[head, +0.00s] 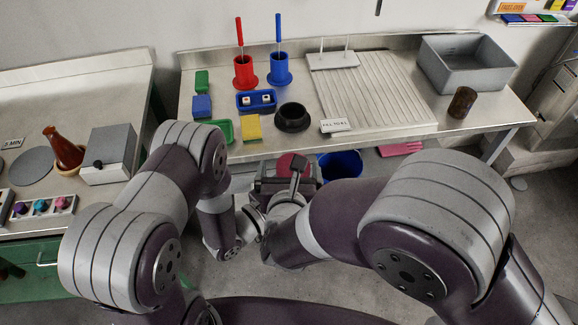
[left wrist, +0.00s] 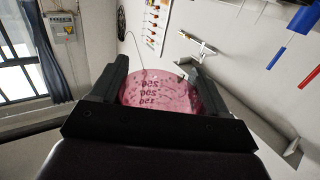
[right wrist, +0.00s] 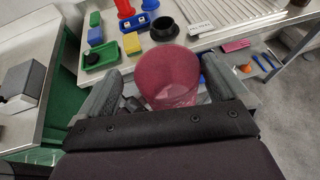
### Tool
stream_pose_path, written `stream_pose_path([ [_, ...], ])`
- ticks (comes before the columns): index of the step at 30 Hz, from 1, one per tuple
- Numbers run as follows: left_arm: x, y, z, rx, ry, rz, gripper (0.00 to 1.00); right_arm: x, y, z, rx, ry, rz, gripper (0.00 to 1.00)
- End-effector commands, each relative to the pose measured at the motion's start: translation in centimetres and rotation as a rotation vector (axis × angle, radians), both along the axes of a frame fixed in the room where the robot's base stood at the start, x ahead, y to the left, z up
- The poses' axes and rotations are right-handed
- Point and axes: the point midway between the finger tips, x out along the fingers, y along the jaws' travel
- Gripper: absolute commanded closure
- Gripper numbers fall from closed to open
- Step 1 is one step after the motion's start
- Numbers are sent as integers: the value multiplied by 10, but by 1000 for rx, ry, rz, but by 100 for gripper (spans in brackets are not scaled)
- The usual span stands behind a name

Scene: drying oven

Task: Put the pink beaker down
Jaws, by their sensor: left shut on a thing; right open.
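The pink beaker (head: 292,166) is in front of the bench's front edge, between my two arms. In the left wrist view the beaker (left wrist: 160,92) with its dark printed marks sits between the fingers of my left gripper (left wrist: 157,70), which is shut on it. In the right wrist view the beaker (right wrist: 168,75) shows between the spread fingers of my right gripper (right wrist: 162,70), which is open. I cannot tell whether the right fingers touch it. In the head view my arms hide much of both grippers and the lower beaker.
The steel bench (head: 390,138) holds a black bowl (head: 292,117), a yellow sponge (head: 251,127), a green tray (head: 222,126), a drainboard (head: 372,92) and a brown beaker (head: 462,102). A blue bucket (head: 342,165) stands below.

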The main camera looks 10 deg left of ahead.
Motion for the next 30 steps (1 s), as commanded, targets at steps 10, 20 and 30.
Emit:
stream_pose_path([
  [10, 0, 0, 0, 0, 0, 0, 59, 18, 3, -7, 1, -1, 1, 0],
  [20, 0, 0, 0, 0, -1, -2, 58, 18, 4, -7, 1, 0, 4, 53],
  [30, 0, 0, 0, 1, -1, -1, 0, 18, 3, -7, 1, -1, 3, 58],
])
